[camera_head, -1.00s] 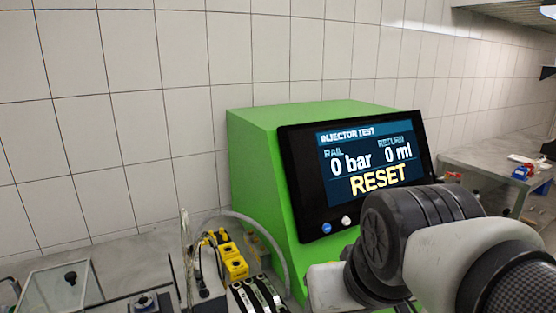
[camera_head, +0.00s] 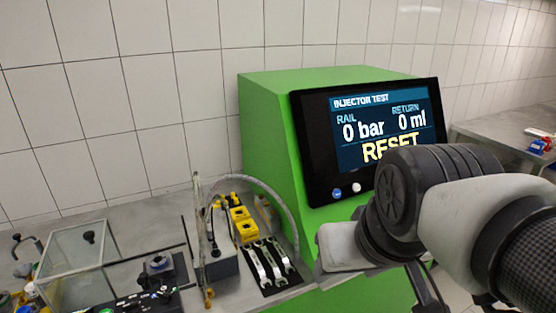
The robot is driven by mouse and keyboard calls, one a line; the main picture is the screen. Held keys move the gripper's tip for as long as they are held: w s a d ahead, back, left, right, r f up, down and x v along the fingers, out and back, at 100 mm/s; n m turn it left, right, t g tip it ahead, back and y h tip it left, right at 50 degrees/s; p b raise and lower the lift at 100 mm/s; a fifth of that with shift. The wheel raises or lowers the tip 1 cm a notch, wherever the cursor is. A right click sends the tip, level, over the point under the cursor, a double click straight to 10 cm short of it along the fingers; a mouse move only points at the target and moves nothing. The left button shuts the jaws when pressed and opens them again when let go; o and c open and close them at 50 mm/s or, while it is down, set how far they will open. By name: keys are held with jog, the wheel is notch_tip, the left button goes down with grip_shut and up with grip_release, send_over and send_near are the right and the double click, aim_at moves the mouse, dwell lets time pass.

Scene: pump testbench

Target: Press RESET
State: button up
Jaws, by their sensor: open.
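The green test bench (camera_head: 265,130) stands against the wall, with a black-framed screen (camera_head: 345,150) on its front. The screen reads INJECTOR TEST, RAIL 0 bar, RETURN 0 ml and, in large yellow letters, RESET (camera_head: 375,152). A blue button (camera_head: 337,191) and a white button (camera_head: 356,187) sit on the frame below the screen, in clear view. Dark finger-like parts of my gripper (camera_head: 428,290) show below the wrist, low and apart from both buttons. The fingertips are not clear, and nothing held shows.
Left of the bench, the worktop holds yellow blocks (camera_head: 242,228), wrenches on a black mat (camera_head: 268,265), a curved hose (camera_head: 280,197) and a clear-lidded case (camera_head: 75,250). Another table (camera_head: 490,135) stands at the far right. A tiled wall closes the back.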

grip_shut()
dwell(1.5)
